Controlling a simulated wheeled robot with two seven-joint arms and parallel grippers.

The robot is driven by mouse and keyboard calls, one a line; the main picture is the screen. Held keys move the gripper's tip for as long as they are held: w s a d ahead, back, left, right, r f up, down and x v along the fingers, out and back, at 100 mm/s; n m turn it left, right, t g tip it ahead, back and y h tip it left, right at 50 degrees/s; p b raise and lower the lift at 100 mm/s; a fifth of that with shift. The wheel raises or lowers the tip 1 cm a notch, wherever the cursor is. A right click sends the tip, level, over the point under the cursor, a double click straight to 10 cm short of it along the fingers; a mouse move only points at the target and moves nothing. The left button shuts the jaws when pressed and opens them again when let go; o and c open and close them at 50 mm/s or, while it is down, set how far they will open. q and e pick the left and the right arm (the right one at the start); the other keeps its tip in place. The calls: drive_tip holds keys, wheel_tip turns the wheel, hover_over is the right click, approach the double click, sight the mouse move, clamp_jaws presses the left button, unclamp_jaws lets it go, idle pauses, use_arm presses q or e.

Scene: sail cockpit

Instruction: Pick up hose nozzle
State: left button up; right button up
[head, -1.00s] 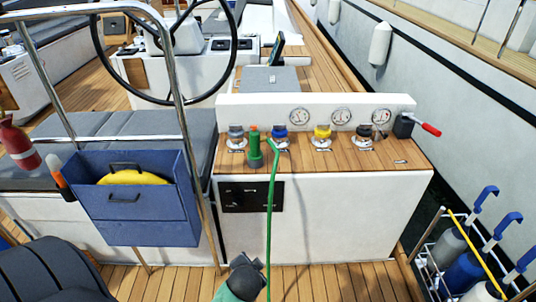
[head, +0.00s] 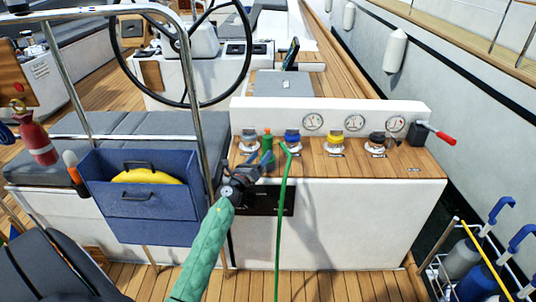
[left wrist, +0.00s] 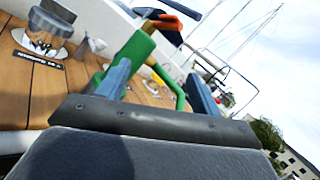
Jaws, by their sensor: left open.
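The hose nozzle (head: 267,142) is green with an orange tip and stands upright on the wooden console top, its green hose (head: 284,205) hanging over the front edge. Whether a finger touches the nozzle I cannot tell. The right gripper is not in view.
Blue (head: 292,137), yellow (head: 335,138) and dark (head: 376,142) capped fittings stand right of the nozzle. A red-handled lever (head: 436,134) is at the console's right end. A steel rail (head: 200,95) and blue pocket box (head: 140,220) stand left of my arm.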

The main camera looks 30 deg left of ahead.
sight(264, 150)
use_arm(q)
drive_tip(key=w+a+f+m+g+h, duration=0.1)
drive_tip(key=m, duration=0.1)
drive_tip(key=w+a+m+g+h, duration=0.1)
drive_tip(key=m, duration=0.2)
drive_tip(key=w+a+f+m+g+h, duration=0.1)
drive_tip(key=w+a+m+h, duration=0.1)
drive_tip(key=m, duration=0.1)
drive_tip(key=shift+w+a+f, duration=0.1)
drive_tip(key=shift+f, duration=0.2)
drive_tip(key=shift+w+f+m, duration=0.1)
drive_tip(key=shift+w+m, duration=0.05)
drive_tip(key=shift+m, duration=0.25)
drive_tip(key=shift+p+x, duration=0.45)
drive_tip(key=shift+x, duration=0.95)
drive_tip(key=x, duration=0.1)
drive_tip(key=p+x, duration=0.1)
drive_tip(key=x, duration=0.2)
drive_tip(key=shift+f+p, duration=0.3)
drive_tip(key=shift+w+f, duration=0.1)
drive_tip(key=shift+w, duration=0.25)
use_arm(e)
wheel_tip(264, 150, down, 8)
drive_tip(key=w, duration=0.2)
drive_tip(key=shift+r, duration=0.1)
use_arm(q)
drive_tip(key=c, duration=1.4)
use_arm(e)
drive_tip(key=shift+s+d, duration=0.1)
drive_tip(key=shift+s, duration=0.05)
